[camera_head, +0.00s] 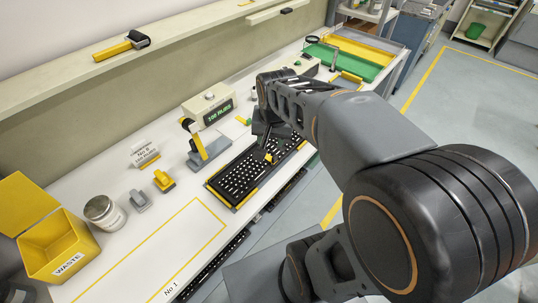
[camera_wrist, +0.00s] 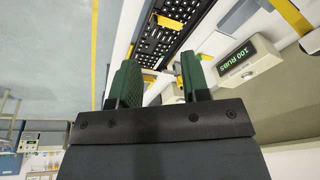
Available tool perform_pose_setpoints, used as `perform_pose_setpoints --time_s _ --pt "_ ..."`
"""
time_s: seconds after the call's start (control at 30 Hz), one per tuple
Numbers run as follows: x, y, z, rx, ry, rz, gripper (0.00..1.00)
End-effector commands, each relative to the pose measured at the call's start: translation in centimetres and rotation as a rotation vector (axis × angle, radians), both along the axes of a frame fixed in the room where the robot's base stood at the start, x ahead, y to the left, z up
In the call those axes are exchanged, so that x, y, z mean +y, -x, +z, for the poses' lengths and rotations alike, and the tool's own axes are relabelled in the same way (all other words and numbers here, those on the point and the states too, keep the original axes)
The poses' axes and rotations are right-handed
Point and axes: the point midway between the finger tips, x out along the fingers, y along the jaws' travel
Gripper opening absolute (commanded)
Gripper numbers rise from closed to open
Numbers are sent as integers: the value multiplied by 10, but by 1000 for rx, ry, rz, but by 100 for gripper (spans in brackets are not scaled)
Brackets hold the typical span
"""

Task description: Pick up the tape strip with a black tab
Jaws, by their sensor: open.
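A yellow strip with a black tab at its top (camera_head: 189,127) stands upright at a grey stand (camera_head: 210,152), left of the keyboard. It looks like the tape strip. In the wrist view, a yellow upright strip (camera_wrist: 290,15) shows at the upper right; I cannot tell if it is the same one. My gripper (camera_head: 267,142) is over the far part of the black keyboard (camera_head: 240,176), to the right of the stand and apart from the strip. In the wrist view its green-padded fingers (camera_wrist: 160,82) are spread with nothing held between them.
A display box reading 100 RUBS (camera_head: 208,106) stands behind the stand. A yellow waste bin (camera_head: 58,245), a jar (camera_head: 104,212) and small grey and yellow pieces lie at the left. Green and yellow trays (camera_head: 350,62) are at the far end. The outlined area No 1 is clear.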

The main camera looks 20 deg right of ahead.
Motion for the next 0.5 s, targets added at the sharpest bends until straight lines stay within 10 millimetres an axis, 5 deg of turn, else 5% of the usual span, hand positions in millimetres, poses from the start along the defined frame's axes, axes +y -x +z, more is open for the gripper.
perform_pose_setpoints --time_s 0.2,0.5 --pt "-23 -53 -41 126 -63 -337 43" --pt "-45 -80 -83 202 -88 -580 43"
